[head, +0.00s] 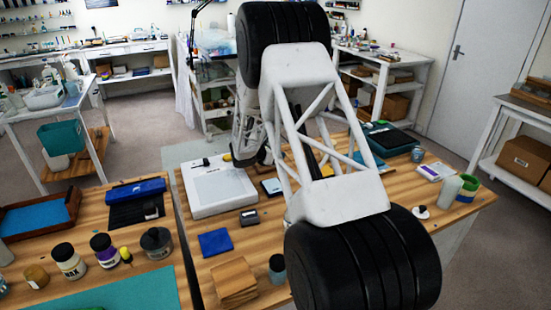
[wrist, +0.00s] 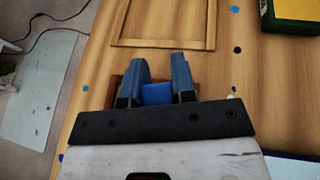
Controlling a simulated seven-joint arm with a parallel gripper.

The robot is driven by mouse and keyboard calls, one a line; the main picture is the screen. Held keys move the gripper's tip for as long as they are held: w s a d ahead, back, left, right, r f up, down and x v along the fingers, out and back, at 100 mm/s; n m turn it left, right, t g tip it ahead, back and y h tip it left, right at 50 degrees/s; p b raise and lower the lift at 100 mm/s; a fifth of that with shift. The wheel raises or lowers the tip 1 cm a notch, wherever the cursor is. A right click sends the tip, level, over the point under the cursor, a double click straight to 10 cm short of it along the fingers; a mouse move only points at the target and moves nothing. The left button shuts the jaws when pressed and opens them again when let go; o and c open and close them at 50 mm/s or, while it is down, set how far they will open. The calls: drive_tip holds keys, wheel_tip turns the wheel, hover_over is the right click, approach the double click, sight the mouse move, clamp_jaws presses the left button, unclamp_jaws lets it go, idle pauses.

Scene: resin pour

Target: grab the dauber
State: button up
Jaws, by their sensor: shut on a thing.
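My gripper (wrist: 158,80) shows in the wrist view, with its two blue-grey fingers pointing up the picture. It is shut on a small blue piece that I take for the dauber (wrist: 157,94), which sits low between the fingers. A reddish-brown part (wrist: 116,82) shows beside and behind the fingers; I cannot tell whether it belongs to the same thing. The dauber's lower part is hidden by the gripper's black body. In the head view my arm covers much of the middle, and I cannot make out the fingertips or the dauber there.
A thin wooden frame outline (wrist: 178,45) and a green box (wrist: 292,16) lie beyond the gripper. The wooden workbench (head: 205,278) holds a white panel (head: 218,189), a blue pad (head: 215,242) and a tan stack (head: 234,282). Jars, including a wax jar (head: 69,262), stand left.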

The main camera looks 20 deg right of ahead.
drive_tip(key=shift+r, duration=0.15)
drive_tip(key=shift+r, duration=0.55)
wheel_tip(320, 180, up, 2)
drive_tip(key=shift+r, duration=0.1)
drive_tip(key=s+a, duration=0.1)
drive_tip(key=s, duration=0.4)
drive_tip(key=s+a+r, duration=0.1)
drive_tip(key=s+a, duration=0.1)
drive_tip(key=s, duration=0.3)
drive_tip(key=s+a, duration=0.1)
drive_tip(key=s, duration=0.4)
drive_tip(key=shift+s+a+r, duration=0.15)
drive_tip(key=shift+s+r, duration=0.05)
